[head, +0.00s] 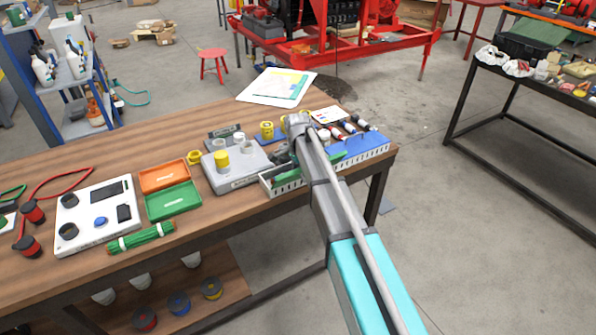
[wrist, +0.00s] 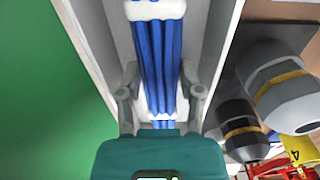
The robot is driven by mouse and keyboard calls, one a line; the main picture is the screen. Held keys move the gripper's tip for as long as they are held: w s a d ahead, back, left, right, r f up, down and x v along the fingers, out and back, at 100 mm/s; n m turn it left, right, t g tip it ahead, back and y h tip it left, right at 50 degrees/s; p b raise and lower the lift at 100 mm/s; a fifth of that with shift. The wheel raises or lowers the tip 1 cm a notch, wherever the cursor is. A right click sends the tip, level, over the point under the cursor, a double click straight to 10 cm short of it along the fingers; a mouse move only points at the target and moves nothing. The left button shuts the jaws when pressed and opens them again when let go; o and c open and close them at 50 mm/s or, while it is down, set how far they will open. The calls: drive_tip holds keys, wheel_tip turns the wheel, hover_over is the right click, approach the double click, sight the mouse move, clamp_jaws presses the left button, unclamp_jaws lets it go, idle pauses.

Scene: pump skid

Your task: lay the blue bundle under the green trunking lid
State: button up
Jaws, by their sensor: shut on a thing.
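The blue bundle (wrist: 157,50) is a sheaf of blue strands with white ties, in the wrist view. My gripper (wrist: 161,85) is shut on it, one finger on each side. The bundle lies lengthwise between the pale walls of a trunking channel (wrist: 218,50); whether it touches the floor I cannot tell. A broad green surface (wrist: 45,95), apparently the trunking lid, stands open along the left of the channel. In the head view the slotted white trunking (head: 288,186) is at the bench's front edge, and my arm hides the bundle and most of the gripper.
Grey cylindrical fittings (wrist: 280,95) stand close to the right of the channel. On the bench are a grey box with a yellow cap (head: 222,160), a green tray (head: 173,201), a green bundle (head: 141,238) and a white panel (head: 98,217). A blue slotted piece (head: 367,146) lies right of my arm.

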drive_tip(key=o, duration=1.1)
drive_tip(key=shift+r, duration=0.15)
